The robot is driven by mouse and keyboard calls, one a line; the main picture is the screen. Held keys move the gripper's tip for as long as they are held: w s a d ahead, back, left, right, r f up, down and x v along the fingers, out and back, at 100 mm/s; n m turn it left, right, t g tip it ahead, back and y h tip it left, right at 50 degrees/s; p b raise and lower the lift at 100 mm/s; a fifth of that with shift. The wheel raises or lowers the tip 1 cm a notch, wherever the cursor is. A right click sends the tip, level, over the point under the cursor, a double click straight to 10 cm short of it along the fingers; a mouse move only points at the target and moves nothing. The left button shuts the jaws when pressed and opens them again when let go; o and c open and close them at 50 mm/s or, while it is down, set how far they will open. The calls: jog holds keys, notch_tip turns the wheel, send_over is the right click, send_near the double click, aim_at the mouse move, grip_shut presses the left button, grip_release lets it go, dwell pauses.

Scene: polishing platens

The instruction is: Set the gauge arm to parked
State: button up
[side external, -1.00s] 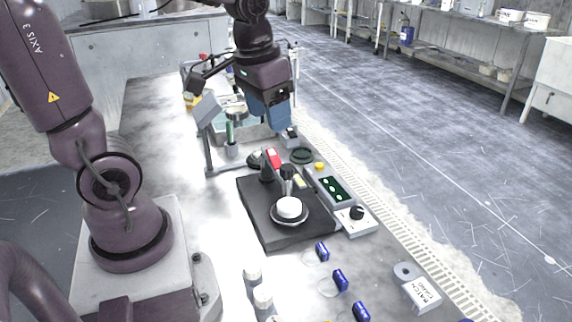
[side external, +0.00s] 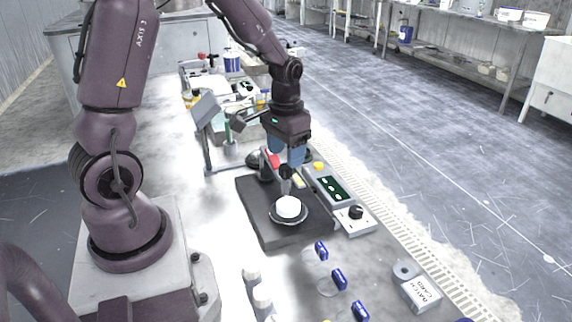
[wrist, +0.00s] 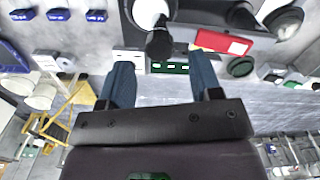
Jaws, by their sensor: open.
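The gauge stand has a black base plate (side external: 262,228) on the bench. Its gauge arm carries a red block (side external: 273,159) and a black round head (side external: 285,172) above a white disc (side external: 289,207) in a dark dish. My gripper (side external: 290,158) is open and pointing down, just over the gauge arm, its blue fingers partly hiding it. In the wrist view the red block (wrist: 222,42) lies beside the right fingertip, and the black head (wrist: 158,44) lies ahead of the gap between the fingers (wrist: 162,72). Contact cannot be told.
A control box with a green display (side external: 333,188) and a black knob (side external: 356,212) sits right of the plate. Blue clips (side external: 339,279), white cylinders (side external: 263,297) and a batch card block (side external: 421,294) lie nearer. A tilted screen on a post (side external: 206,109) stands left.

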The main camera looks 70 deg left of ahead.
aim_at(275, 162)
jog(key=shift+f, duration=1.9)
grip_shut()
